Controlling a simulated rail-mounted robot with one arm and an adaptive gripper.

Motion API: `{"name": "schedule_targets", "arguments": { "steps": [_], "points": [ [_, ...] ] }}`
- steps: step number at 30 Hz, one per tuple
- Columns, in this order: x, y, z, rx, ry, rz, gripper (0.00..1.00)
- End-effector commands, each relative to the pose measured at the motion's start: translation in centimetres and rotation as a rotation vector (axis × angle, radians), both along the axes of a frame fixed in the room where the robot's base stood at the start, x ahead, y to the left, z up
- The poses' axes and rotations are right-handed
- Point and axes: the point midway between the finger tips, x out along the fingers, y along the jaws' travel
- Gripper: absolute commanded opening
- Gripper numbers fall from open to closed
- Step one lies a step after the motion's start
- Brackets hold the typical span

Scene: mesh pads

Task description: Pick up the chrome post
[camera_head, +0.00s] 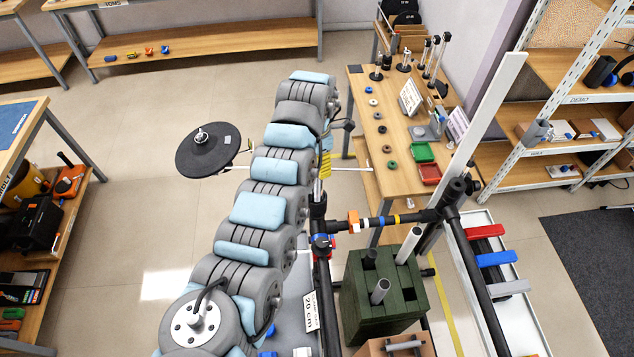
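Several metallic posts show, and I cannot tell which one is the chrome post. A short silver post (380,291) stands tilted in a dark green block (356,318), beside a dark post (370,258).
A round black disc (208,150) is left of my arm. Green and red trays (424,151) sit on the table. The floor (140,220) at left is clear.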

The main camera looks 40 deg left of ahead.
Motion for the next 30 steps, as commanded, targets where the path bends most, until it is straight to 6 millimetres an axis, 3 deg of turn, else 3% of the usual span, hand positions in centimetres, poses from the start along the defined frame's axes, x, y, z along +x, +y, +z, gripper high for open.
{"name": "schedule_targets", "arguments": {
  "steps": [12,25,26,30],
  "points": [
    [0.1,-0.1,-2.6,-0.002,0.005,0.000,0.70],
    [0.1,-0.1,-3.2,-0.001,0.001,0.001,0.70],
    [0.1,-0.1,-3.2,-0.002,0.002,0.001,0.64],
    [0.1,-0.1,-3.2,-0.002,0.002,0.001,0.24]
  ]
}}
